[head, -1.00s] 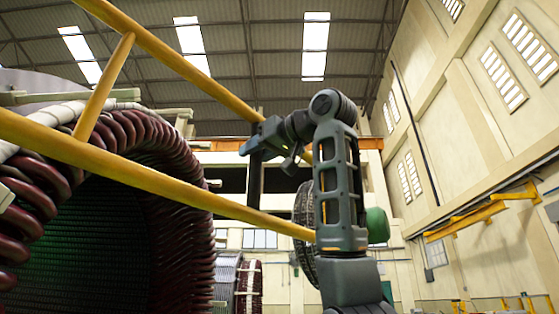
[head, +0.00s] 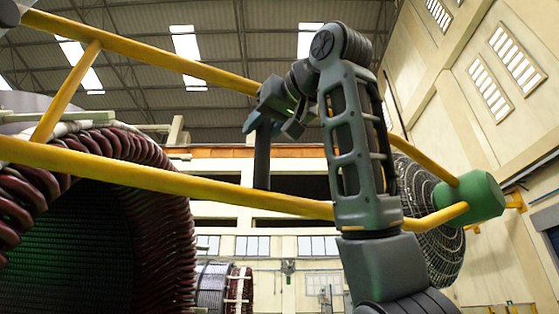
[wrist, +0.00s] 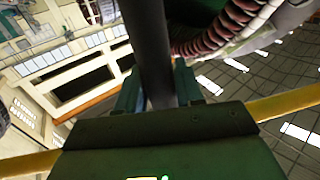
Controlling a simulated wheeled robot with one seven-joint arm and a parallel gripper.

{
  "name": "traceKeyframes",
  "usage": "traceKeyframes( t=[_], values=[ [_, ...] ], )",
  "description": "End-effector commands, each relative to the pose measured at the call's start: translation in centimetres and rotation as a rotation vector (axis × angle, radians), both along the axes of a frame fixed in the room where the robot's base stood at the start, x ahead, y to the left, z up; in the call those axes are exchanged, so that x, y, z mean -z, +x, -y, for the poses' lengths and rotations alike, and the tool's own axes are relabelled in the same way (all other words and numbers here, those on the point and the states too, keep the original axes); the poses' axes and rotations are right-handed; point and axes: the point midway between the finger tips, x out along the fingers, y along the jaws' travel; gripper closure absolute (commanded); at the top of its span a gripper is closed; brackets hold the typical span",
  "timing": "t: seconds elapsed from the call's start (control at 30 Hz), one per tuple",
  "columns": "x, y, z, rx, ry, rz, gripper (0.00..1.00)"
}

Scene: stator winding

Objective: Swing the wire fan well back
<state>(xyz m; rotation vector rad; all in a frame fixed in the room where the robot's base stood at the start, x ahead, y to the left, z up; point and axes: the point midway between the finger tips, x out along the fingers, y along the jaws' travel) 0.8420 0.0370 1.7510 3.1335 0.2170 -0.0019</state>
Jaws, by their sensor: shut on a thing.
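The wire fan (head: 430,225) is a round grey wire-mesh disc with a green motor housing (head: 474,200), at the right of the head view, partly hidden behind my arm. Two yellow bars (head: 170,183) joined by a yellow strut run from the upper left to the fan. My gripper (head: 262,120) is shut on a dark upright bar (head: 262,160) that reaches down to the lower yellow bar. The wrist view shows this dark bar (wrist: 148,45) between my fingers (wrist: 158,90). The fan itself is not clearly seen there.
The big stator (head: 165,190) with dark red coils fills the left, behind the yellow bars. The fan stands to the right of its opening. Smaller wound parts (head: 222,285) stand farther back. Open hall shows between the stator and my arm.

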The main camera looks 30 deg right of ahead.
Motion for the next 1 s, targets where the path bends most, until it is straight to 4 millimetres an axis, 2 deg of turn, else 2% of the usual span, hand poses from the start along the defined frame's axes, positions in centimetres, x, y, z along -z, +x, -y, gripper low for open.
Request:
traceKeyframes(
  t=[0.2,0.53,0.57,0.73,1.0],
  values=[
    [-0.23,-0.35,-0.86,-0.013,0.003,0.005,1.00],
    [-0.25,-0.40,-0.86,-0.012,0.003,0.005,1.00],
    [-0.26,-0.41,-0.85,-0.012,0.003,0.006,0.63],
    [-0.20,-0.41,-0.88,-0.013,0.002,0.004,0.46],
    [-0.10,-0.53,-0.92,-0.013,0.000,0.003,0.45]
  ],
)
